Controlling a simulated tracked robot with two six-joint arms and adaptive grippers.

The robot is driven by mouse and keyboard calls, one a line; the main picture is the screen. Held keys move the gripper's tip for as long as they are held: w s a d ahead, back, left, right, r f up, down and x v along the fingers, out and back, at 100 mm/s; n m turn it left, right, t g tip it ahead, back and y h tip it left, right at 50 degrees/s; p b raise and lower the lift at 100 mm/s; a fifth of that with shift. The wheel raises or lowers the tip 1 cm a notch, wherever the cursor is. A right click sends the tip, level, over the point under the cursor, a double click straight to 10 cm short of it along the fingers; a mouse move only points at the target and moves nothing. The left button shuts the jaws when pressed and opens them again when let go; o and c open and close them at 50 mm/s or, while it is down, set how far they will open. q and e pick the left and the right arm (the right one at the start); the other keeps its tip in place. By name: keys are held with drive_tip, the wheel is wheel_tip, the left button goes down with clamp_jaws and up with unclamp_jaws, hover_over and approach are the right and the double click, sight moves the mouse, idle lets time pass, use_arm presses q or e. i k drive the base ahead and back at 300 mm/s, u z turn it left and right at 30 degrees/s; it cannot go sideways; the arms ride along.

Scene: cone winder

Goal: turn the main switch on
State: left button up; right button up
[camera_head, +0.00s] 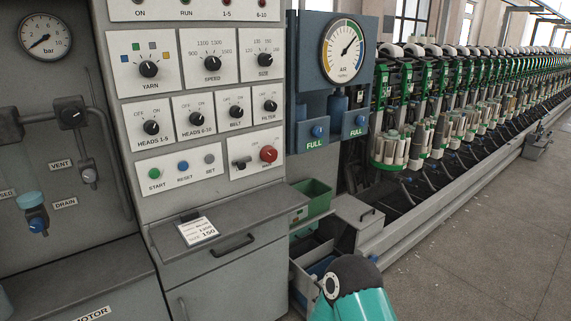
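The main switch (268,154) is a red round knob on a white plate at the lower right of the grey control panel. The lettering around it is too small to read surely, and I cannot tell which way it points. A small dark fitting (241,163) sits on the same plate, left of the red knob. Neither gripper shows in the view. A teal and black link of my own arm stands at the bottom, right of the cabinet, apart from the panel.
Black selector knobs fill the panel above, with START (155,173), RESET (183,165) and SET buttons to the left. A ledge with a paper card (198,231) juts out below. A gauge box (344,55) and a green bin (312,200) stand right. The floor at right is clear.

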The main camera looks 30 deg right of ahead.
sight(269, 155)
drive_tip(key=k, duration=0.95)
drive_tip(key=z, duration=0.4)
drive_tip(key=i, duration=1.75)
drive_tip(key=z, duration=0.1)
